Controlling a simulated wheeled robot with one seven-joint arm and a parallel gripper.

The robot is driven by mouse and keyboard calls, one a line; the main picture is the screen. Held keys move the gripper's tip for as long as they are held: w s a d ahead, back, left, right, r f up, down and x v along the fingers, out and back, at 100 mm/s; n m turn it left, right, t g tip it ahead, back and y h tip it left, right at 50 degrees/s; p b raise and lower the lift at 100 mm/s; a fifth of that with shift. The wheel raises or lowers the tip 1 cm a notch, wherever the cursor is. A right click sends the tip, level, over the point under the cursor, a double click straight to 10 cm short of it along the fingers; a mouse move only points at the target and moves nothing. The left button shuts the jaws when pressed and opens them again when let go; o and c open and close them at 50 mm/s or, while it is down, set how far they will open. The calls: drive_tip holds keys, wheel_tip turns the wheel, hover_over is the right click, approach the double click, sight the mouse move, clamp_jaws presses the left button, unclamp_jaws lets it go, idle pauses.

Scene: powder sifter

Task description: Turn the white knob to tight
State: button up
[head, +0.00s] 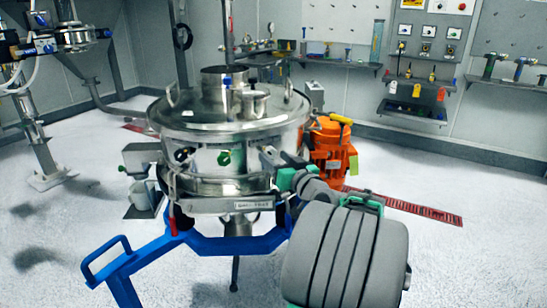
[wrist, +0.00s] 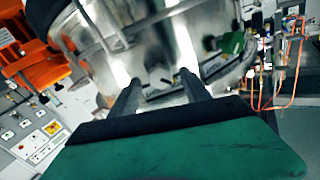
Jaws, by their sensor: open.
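The steel sifter (head: 232,120) stands upright on a blue frame, with a round lid and side clamps. A green knob (head: 224,157) is on the front of its drum; a green knob also shows at the upper right in the wrist view (wrist: 232,42). I cannot make out a white knob in either view; it may be hidden. My gripper (head: 272,160) is at the right front side of the drum. In the wrist view its two dark fingers (wrist: 158,80) are apart, pointing at the shiny drum wall, with no held object visible between them. Contact is unclear.
An orange motor (head: 330,150) stands right of the drum. The blue frame (head: 205,244) juts out at the front left. A control panel (wrist: 30,130) shows at the left in the wrist view. Wall shelves with tools (head: 412,112) are at the back. The white floor is mostly open.

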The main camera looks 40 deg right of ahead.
drive_tip(key=shift+w+d, duration=0.1)
drive_tip(key=shift+w, duration=0.6)
drive_tip(key=shift+c, duration=0.4)
clamp_jaws()
